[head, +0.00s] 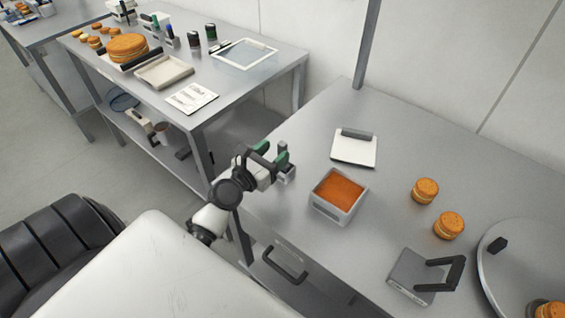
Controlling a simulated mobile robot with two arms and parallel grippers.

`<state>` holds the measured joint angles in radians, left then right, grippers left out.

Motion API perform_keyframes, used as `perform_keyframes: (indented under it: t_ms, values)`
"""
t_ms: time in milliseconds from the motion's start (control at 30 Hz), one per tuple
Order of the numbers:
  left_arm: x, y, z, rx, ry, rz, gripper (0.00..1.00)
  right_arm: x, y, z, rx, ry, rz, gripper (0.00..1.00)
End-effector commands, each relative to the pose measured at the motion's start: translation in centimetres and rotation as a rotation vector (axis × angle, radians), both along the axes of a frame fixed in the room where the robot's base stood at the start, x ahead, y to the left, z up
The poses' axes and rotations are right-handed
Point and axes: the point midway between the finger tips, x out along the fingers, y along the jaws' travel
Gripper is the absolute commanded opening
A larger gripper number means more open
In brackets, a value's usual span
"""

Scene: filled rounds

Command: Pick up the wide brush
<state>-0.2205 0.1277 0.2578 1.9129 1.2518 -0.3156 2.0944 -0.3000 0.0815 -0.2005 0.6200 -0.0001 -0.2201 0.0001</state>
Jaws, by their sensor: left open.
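No thing in the head view shows clearly as a wide brush. A white flat piece with a dark grey bar along its far edge (354,150) lies on the near steel table; I cannot tell whether it is the brush. A grey flat block with a black upright handle (412,272) lies nearer, to the right. My left gripper (275,155), with green finger pads, is open above the table's left edge. It is left of the white piece and apart from it. A small grey part by its fingers is unclear. My right gripper is not in view.
A square container of orange filling (339,193) stands right of my left gripper. Two filled rounds (425,190) and a round metal plate (518,262) are farther right. Another table (235,95) at the back left holds rounds, a tray and bottles.

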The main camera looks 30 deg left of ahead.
Motion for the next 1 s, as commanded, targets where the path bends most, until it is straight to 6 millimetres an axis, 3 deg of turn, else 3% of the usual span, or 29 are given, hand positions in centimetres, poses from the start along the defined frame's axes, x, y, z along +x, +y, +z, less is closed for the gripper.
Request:
perform_keyframes:
  t_ms: [167,500,767,867,1000]
  values:
    - [1.3,-0.1,0.1,0.002,0.000,-0.001,0.53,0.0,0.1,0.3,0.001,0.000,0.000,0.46]
    - [5.8,-0.1,-0.2,0.003,0.000,-0.001,0.53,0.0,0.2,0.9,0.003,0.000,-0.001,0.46]
    - [6.2,-0.2,-0.3,0.003,0.002,-0.001,0.53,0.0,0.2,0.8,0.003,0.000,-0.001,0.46]
    - [6.2,-0.2,-0.3,0.004,0.002,-0.001,0.42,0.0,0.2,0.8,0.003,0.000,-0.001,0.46]
    - [6.1,-0.2,-0.3,0.004,0.001,-0.001,0.21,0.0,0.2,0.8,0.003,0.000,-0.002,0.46]
